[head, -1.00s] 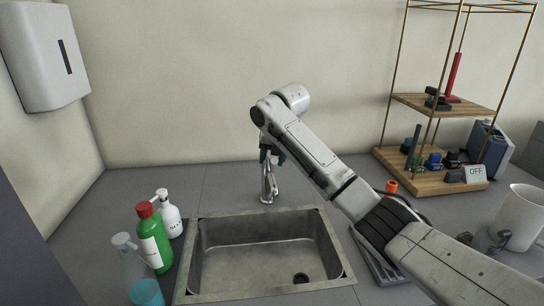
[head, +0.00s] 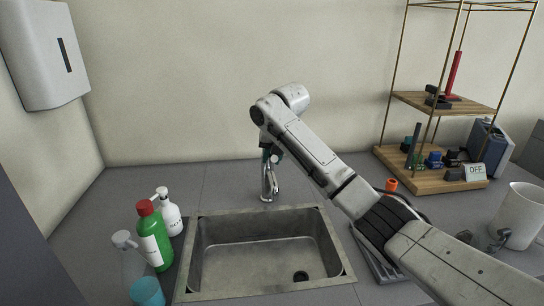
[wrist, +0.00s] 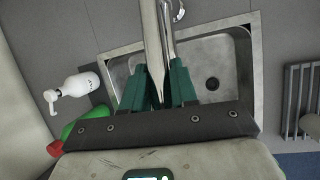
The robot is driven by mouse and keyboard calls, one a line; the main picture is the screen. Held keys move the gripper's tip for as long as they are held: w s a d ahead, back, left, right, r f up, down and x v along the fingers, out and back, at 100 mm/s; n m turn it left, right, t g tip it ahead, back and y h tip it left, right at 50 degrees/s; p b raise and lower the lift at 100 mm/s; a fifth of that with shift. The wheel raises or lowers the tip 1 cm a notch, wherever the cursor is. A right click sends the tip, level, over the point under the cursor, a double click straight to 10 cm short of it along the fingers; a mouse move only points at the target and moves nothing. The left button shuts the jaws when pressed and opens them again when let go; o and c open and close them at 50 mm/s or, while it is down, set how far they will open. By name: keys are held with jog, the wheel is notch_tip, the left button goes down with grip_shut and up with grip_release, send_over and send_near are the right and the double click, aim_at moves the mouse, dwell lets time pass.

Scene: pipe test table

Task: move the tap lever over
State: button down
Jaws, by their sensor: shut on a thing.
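The metal tap (head: 268,184) stands on the counter behind the sink. My gripper (head: 271,153) is at the top of the tap, with its green fingers pointing down. In the wrist view my gripper (wrist: 160,88) has a green finger on each side of the long, shiny tap lever (wrist: 152,40) and is shut on it. The tap's metal body (wrist: 168,25) shows just beside the lever. The fingertips' exact contact with the lever is partly hidden by the fingers.
The steel sink (head: 190,255) lies in front of the tap. A green bottle (head: 153,238), a white pump bottle (head: 168,213) and a clear bottle with blue liquid (head: 147,291) stand left of it. A wooden shelf (head: 430,185) stands right. The back counter is clear.

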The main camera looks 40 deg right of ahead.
jog(key=r+p, duration=0.1)
jog(key=p, duration=0.1)
jog(key=shift+w+d+r+g+y+p, duration=0.2)
jog(key=shift+r+g+y+p, duration=0.1)
jog(key=shift+r+g+p, duration=0.1)
jog(key=shift+w+d+r+g+y+p, duration=0.15)
jog(key=shift+w+r+g+y+p, duration=0.15)
jog(key=shift+g+p, duration=0.3)
jog(key=shift+w+d+r+g+y, duration=0.2)
jog(key=shift+w+r+g+y, duration=0.1)
jog(key=shift+r+g, duration=0.2)
jog(key=c, duration=1)
grip_release()
notch_tip(320, 180, up, 10)
jog(key=s+b, duration=0.1)
jog(key=shift+s+d+r+b, duration=0.25)
jog(key=shift+s+d+b, duration=0.1)
jog(key=shift+d+b, duration=0.05)
